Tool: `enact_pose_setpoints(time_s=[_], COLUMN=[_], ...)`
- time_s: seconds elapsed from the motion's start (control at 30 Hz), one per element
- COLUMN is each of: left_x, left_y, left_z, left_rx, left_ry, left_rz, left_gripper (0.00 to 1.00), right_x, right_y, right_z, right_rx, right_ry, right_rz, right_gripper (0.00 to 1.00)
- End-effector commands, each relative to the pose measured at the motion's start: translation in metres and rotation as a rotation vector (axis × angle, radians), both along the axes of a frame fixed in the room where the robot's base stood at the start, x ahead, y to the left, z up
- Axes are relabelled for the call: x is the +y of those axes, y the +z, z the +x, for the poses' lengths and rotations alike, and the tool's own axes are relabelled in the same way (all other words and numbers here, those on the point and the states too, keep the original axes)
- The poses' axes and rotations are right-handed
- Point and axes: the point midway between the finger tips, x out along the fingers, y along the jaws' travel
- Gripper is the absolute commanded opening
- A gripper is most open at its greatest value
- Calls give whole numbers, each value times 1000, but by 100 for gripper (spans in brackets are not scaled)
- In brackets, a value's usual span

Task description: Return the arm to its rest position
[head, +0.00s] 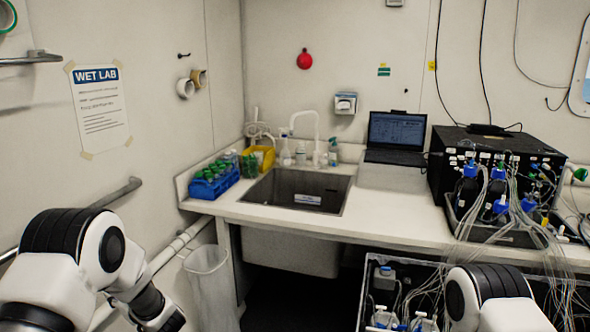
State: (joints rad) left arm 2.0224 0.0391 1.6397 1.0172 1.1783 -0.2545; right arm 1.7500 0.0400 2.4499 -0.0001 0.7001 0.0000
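My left arm (75,260), white with black joint covers, comes in at the lower left and bends down past the bottom edge. Its gripper is out of view. My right arm (490,297) shows only as a white and black joint at the bottom right, in front of an open dark crate. Its gripper is also out of view. Whether either gripper holds anything is hidden.
A white bench (390,214) carries a sink (290,190), a blue rack (205,188) of green-capped bottles, a laptop (396,138) and a black box (495,160) with tubing. A bin (208,285) stands near my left arm. A dark crate (365,290) holds bottles and tubing.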

Motion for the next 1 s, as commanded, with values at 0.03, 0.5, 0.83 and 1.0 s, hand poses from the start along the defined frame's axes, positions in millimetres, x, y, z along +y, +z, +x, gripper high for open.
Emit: enact_pose_setpoints(time_s=[0.03, 0.5, 0.83, 1.0], left_x=[-8, -128, -177, -177], left_y=[-48, -292, -278, -278], left_z=[-18, -317, -418, -417], left_rx=[100, 1040, 1290, 1287], left_ry=[-55, -662, -838, -838], left_rz=[-7, -392, -646, -643], left_gripper=[39, 39, 39, 39], right_x=[0, 0, 0, 0], right_y=[-9, -33, -31, -31], right_z=[0, 0, 0, 0], right_rx=[0, 0, 0, 0], right_ry=[0, 0, 0, 0], right_rz=[0, 0, 0, 0], right_gripper=[100, 100, 100, 100])
